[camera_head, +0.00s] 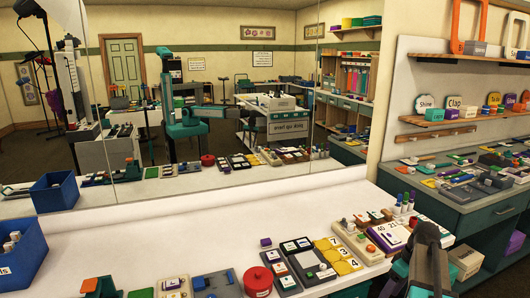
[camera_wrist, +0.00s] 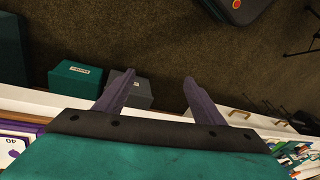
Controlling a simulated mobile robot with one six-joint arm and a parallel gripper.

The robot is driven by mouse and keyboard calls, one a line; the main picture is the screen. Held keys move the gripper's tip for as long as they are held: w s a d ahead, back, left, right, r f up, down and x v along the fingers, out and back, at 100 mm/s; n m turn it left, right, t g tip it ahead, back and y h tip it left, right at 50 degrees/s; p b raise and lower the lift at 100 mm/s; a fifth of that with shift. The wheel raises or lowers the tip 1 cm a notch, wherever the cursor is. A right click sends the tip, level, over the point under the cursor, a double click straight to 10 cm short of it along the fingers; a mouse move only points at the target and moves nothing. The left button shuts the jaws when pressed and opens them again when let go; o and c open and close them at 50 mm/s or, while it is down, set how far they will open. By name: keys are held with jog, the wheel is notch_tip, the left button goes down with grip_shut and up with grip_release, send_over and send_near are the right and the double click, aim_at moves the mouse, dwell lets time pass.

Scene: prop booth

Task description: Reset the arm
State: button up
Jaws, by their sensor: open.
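My gripper (camera_wrist: 157,77) shows in the wrist view with its two purple-grey fingers spread apart. In the head view, a dark grey part of my arm (camera_head: 427,262) stands at the lower right, over the right end of the white counter (camera_head: 130,238). The fingers cannot be made out clearly in that view. A teal and grey robot arm (camera_head: 190,120) shows in the mirror behind the counter.
Number cards (camera_head: 385,232), a red round pot (camera_head: 257,281) and small blocks line the counter's front edge. Shelves (camera_head: 455,58) and a side bench (camera_head: 480,205) are at right. A teal box (camera_wrist: 75,82) sits on the floor.

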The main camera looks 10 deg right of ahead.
jog(key=s+a+f+n+g, duration=0.15)
jog(key=s+a+f, duration=0.25)
jog(key=a+f, duration=0.7)
jog(key=s+a+f+g, duration=0.3)
jog(key=s+a+f, duration=0.1)
jog(key=a+f, duration=0.7)
jog(key=s+a+f+m+h, duration=0.1)
jog(key=s+a+f+m, duration=0.2)
jog(key=s+f, duration=0.4)
jog(key=s+a+f+m+g+h, duration=0.1)
jog(key=s+a+f+m, duration=0.3)
jog(key=s+f, duration=0.4)
jog(key=shift+s+a+h, duration=0.4)
jog(key=shift+s+a, duration=0.4)
jog(key=shift+s, duration=2.3)
